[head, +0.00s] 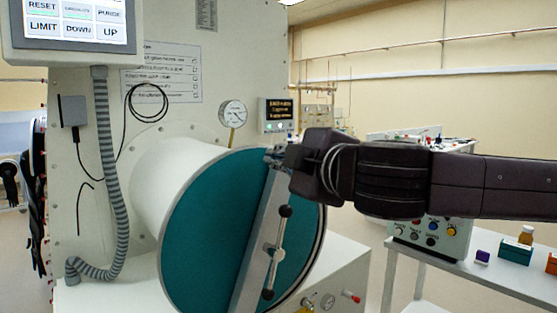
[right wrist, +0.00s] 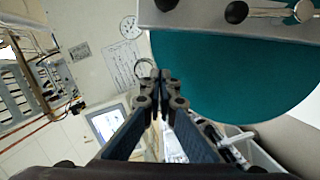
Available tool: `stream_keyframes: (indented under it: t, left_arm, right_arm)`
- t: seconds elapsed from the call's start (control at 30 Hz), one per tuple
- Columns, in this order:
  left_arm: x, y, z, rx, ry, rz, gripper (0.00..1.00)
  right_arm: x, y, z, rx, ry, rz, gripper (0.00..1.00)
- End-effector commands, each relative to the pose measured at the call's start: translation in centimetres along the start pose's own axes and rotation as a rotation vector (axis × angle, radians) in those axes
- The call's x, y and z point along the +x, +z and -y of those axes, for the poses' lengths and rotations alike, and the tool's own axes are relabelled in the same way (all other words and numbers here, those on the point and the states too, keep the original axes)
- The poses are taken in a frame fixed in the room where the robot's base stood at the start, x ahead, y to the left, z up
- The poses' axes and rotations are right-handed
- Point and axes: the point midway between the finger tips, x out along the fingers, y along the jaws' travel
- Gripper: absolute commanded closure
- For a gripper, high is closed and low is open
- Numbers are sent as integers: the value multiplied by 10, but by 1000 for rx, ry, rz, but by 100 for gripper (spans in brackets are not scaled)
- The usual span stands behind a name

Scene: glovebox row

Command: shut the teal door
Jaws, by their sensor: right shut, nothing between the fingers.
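The teal door (head: 205,235) is a large round disc at the front end of the white cylindrical port (head: 165,165). A grey bar (head: 258,235) crosses it, carrying a handle (head: 277,250) with dark knobs. A pale rim with a dark edge shows behind the door's right side; I cannot tell how wide any gap is. My right gripper (head: 272,156) is shut and empty at the door's upper edge, near the bar's top end. In the right wrist view its closed fingertips (right wrist: 163,75) are beside the edge of the teal door (right wrist: 230,80); contact is unclear. My left gripper is out of view.
A control screen (head: 78,22) hangs at upper left, with a ribbed grey hose (head: 112,200) below it. A round gauge (head: 233,113) and small display (head: 278,113) are above the door. A white table (head: 480,270) with small boxes stands at right.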

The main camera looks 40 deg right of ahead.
Motion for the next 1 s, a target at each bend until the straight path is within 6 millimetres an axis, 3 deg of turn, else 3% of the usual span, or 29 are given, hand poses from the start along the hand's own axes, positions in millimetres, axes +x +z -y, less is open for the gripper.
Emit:
stream_keyframes:
  t: [0.5,0.7,1.0]
  left_arm:
    - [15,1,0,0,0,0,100]
    - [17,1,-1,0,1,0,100]
    - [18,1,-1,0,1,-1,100]
  right_arm:
    - [81,5,1,3,0,2,100]
    - [85,32,0,4,2,0,100]
    - [87,39,-1,0,2,-1,100]
